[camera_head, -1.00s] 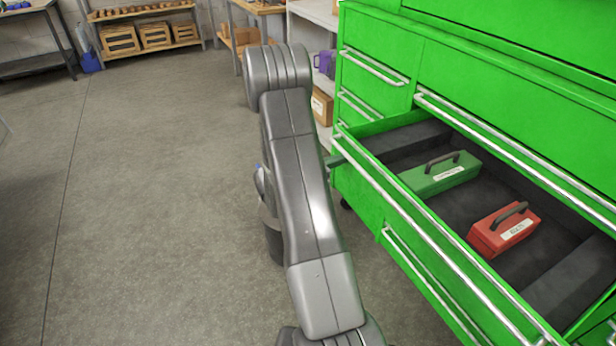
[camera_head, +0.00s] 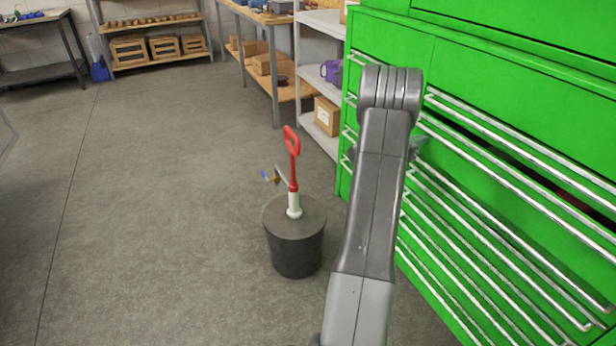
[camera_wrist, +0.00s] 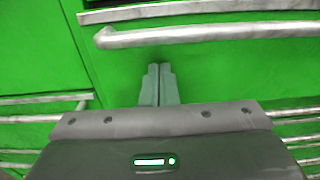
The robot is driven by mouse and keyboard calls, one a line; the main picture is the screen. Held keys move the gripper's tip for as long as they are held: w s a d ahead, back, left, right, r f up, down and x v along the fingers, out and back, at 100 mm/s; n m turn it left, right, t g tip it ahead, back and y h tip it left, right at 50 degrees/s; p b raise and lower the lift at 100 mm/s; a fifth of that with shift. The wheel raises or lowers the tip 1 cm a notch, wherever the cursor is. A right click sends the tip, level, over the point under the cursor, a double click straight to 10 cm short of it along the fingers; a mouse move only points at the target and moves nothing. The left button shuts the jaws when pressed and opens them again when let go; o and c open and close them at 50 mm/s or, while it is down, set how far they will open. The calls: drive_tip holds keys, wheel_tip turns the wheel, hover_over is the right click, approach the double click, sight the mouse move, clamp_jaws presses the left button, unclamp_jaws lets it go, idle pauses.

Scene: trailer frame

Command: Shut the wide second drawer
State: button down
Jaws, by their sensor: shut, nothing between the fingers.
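The wide second drawer is in the green cabinet, and its long silver handle (camera_head: 500,174) shows at the right of the head view. The drawer stands almost shut, with a narrow dark gap above its front and a bit of red inside. In the wrist view its handle (camera_wrist: 210,33) crosses above my gripper (camera_wrist: 160,70). My gripper's fingers are shut together, empty, and point at the green drawer front below the handle. I cannot tell whether they touch it. In the head view my arm hides most of the gripper and the drawer's left end.
A black bucket (camera_head: 296,250) with a red-handled pump (camera_head: 292,165) stands on the floor left of my arm. Other closed drawers with silver handles lie below. Grey shelves (camera_head: 318,60) stand behind the cabinet. The floor at left is clear.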

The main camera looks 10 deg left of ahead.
drive_tip(key=x, duration=0.3)
drive_tip(key=shift+w+d+f+b, duration=0.1)
drive_tip(key=shift+b, duration=0.2)
drive_tip(key=shift+w+d+r, duration=0.1)
drive_tip(key=shift+r, duration=0.15)
drive_tip(key=shift+r, duration=0.15)
drive_tip(key=v, duration=1.4)
drive_tip(key=shift+f+b, duration=0.35)
drive_tip(key=shift+b, duration=0.05)
hover_over(424, 154)
drive_tip(key=shift+w, duration=0.3)
